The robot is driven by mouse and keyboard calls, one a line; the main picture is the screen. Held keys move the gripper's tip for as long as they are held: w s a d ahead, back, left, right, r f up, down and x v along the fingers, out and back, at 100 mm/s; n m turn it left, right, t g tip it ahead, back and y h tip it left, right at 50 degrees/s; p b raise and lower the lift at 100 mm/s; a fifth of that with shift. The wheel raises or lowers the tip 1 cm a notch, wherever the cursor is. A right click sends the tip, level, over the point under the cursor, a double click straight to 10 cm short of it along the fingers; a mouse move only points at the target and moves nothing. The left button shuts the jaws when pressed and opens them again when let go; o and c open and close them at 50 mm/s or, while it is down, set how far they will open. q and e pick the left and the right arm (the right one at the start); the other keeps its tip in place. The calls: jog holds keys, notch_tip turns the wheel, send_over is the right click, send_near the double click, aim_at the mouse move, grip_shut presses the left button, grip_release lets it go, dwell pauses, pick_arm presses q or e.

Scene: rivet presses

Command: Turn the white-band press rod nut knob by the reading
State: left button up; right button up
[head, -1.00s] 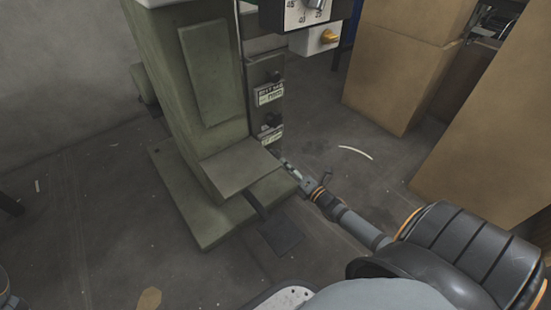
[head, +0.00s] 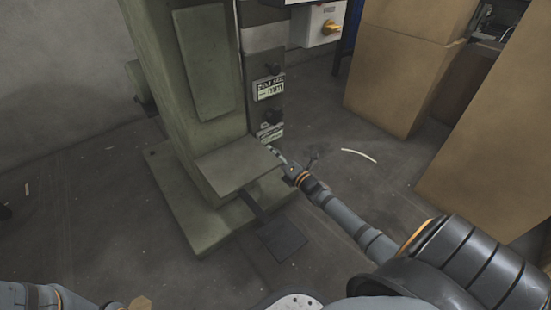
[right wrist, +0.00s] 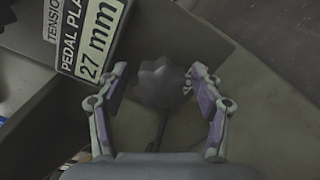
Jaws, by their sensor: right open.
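The green press (head: 205,110) stands left of centre in the head view. In the right wrist view a dark lobed knob (right wrist: 160,86) lies between the open fingers of my right gripper (right wrist: 158,78), with gaps on both sides. A label (right wrist: 88,45) beside it reads "PEDAL PLA…" and "27 mm".
A pedal plate (head: 282,240) sticks out low in front of the press's base (head: 205,225). A grey box with a yellow switch (head: 332,28) is above right. Cardboard boxes (head: 400,75) stand at right. Floor between press and boxes is mostly clear.

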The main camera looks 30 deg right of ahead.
jog(key=shift+c, duration=0.4)
jog(key=c, duration=1.1)
